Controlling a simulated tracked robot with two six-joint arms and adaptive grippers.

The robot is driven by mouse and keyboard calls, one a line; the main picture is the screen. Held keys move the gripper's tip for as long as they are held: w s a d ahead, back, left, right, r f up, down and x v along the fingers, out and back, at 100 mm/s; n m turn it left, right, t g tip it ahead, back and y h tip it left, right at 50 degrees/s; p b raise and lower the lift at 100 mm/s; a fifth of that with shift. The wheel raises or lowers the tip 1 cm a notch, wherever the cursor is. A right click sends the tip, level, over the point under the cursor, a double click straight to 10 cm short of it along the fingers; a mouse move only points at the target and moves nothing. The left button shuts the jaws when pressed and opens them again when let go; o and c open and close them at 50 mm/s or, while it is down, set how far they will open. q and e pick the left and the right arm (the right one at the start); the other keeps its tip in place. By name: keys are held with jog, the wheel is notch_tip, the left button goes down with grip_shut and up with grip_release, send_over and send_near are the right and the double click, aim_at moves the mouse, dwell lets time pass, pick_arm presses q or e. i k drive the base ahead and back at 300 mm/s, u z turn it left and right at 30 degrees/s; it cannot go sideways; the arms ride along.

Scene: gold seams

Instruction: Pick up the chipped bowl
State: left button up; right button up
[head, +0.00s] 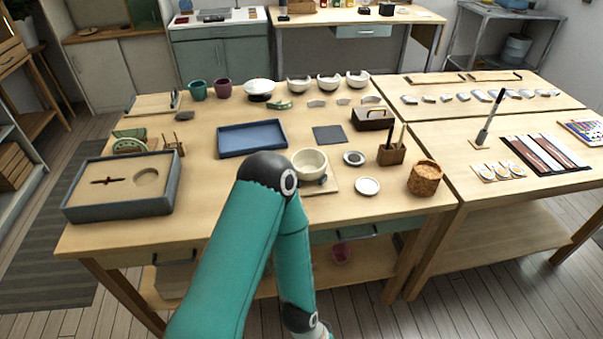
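Three white bowls with notched rims stand in a row at the back of the table: a left one (298,85), a middle one (329,83) and a right one (358,79). Small pale pieces lie in front of them. A cream bowl (309,167) stands on a small wooden board in mid-table, partly behind my teal arm; I cannot make out a chip on it. Which bowl the task means, I cannot tell. The arm bends at a black elbow over the table, and its forearm runs down past the front edge. Neither gripper is in view.
A blue tray (252,139), a grey box (122,204), a dark square mat (328,135), a white dish (367,187), a wooden tool holder (391,155) and a cork pot (424,178) crowd the table. Bare wood shows at the front right.

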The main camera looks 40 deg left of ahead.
aim_at(309, 164)
jog(key=u, duration=0.7)
jog(key=i, duration=0.3)
jog(key=u, duration=0.8)
jog(key=k, duration=0.55)
jog(key=u, duration=0.15)
jog(key=i, duration=0.55)
jog(key=z, duration=0.1)
